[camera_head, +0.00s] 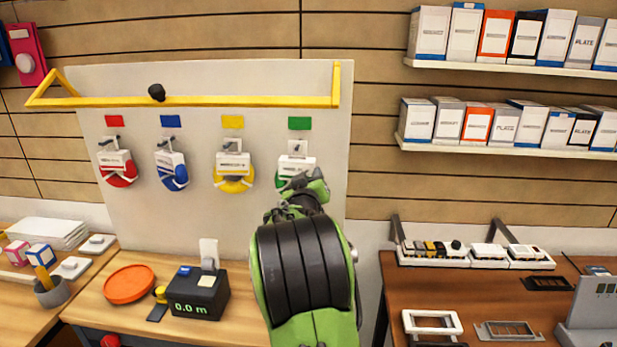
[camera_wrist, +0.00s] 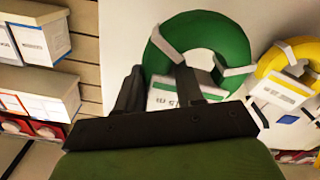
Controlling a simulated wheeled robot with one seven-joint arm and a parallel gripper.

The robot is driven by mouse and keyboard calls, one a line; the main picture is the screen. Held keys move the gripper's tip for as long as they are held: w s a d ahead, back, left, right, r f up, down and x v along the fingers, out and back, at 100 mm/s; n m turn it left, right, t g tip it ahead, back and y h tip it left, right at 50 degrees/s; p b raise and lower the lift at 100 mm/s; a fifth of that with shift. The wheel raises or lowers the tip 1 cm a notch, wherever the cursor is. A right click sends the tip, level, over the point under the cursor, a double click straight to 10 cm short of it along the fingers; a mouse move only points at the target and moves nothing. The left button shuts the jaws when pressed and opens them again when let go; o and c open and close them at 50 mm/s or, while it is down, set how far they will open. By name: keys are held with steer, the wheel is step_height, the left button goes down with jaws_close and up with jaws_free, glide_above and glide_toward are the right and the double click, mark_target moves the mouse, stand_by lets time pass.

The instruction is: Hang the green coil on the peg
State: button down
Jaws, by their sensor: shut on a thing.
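The green coil (camera_wrist: 207,35) is a ring with white bands and a white printed card (camera_wrist: 163,93). My gripper (camera_wrist: 160,88) is shut on it at the card, one finger each side. In the head view my gripper (camera_head: 300,180) covers much of the coil; its white card (camera_head: 297,164) and a green edge (camera_head: 279,183) show in front of the white board. The peg (camera_head: 297,147) under the green label (camera_head: 299,123) is just above the card. I cannot tell whether the coil is around the peg or only in front of it.
Red (camera_head: 117,169), blue (camera_head: 172,171) and yellow (camera_head: 233,174) coils hang to the left on the white board (camera_head: 215,85). A yellow rail (camera_head: 220,101) runs above the labels. A black meter box (camera_head: 198,294) and orange disc (camera_head: 130,284) sit on the bench below.

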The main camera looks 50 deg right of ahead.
steer(key=shift+p+x, duration=1.25)
steer(key=shift+x, duration=0.25)
steer(key=shift+w+d+f+b, duration=0.4)
steer(key=shift+d+f+b, duration=0.15)
steer(key=shift+b, duration=0.35)
steer(key=shift+r, duration=0.1)
steer(key=c, duration=0.6)
jaws_free()
steer(key=b+v, duration=0.3)
steer(key=v, duration=1.2)
steer(key=shift+s+a, duration=0.2)
steer(key=shift+a, duration=0.15)
